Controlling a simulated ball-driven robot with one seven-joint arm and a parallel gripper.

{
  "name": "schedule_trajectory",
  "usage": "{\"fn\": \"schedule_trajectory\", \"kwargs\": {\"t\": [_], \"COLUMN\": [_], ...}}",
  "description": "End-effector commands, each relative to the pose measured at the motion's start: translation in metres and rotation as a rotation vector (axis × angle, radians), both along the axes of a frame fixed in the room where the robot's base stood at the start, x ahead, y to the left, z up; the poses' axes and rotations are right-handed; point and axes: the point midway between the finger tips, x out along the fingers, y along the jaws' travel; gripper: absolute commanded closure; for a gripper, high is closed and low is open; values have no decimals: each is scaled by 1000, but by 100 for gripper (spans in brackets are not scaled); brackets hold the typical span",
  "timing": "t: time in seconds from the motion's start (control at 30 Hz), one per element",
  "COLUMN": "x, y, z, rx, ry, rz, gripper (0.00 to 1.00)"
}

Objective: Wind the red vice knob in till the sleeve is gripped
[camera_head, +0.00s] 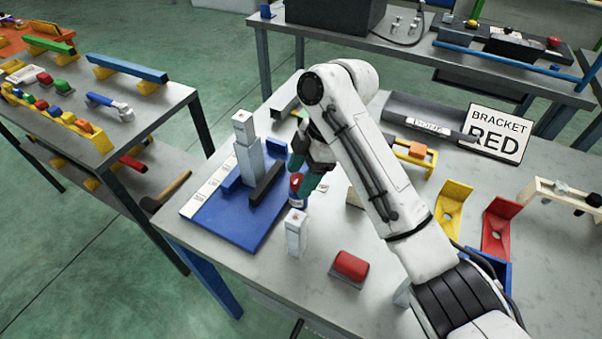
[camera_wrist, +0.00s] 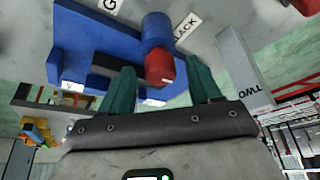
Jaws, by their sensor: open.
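The red vice knob (camera_wrist: 160,68) sits on the end of a blue round shaft (camera_wrist: 157,30) in the wrist view. In the head view the knob (camera_head: 296,181) is partly hidden by my gripper. My gripper (camera_wrist: 162,85) is open, one teal finger on either side of the knob's end; contact cannot be told. The blue vice (camera_head: 240,228) stands on the bench. An upright grey square piece (camera_head: 246,158), seemingly the sleeve, stands between a blue jaw (camera_head: 231,184) and a dark jaw bar (camera_head: 267,184). I cannot tell whether the jaws touch it.
A white block (camera_head: 296,232) and a red block (camera_head: 350,267) stand in front of the vice. A white block marked TWO (camera_wrist: 240,62) is right of my fingers in the wrist view. Yellow (camera_head: 453,207) and red brackets (camera_head: 498,228) and a BRACKET RED sign (camera_head: 495,133) are to the right.

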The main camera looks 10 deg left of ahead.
Motion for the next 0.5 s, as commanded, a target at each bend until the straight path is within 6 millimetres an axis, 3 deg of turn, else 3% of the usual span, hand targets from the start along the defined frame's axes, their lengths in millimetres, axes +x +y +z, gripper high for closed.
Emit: {"fn": "schedule_trajectory", "kwargs": {"t": [0.33, 0.5], "x": [-1, -1], "y": [2, 2], "z": [-4, -4], "rx": [-1, -1], "ry": [0, 0], "rz": [1, 1], "gripper": [37, 53]}}
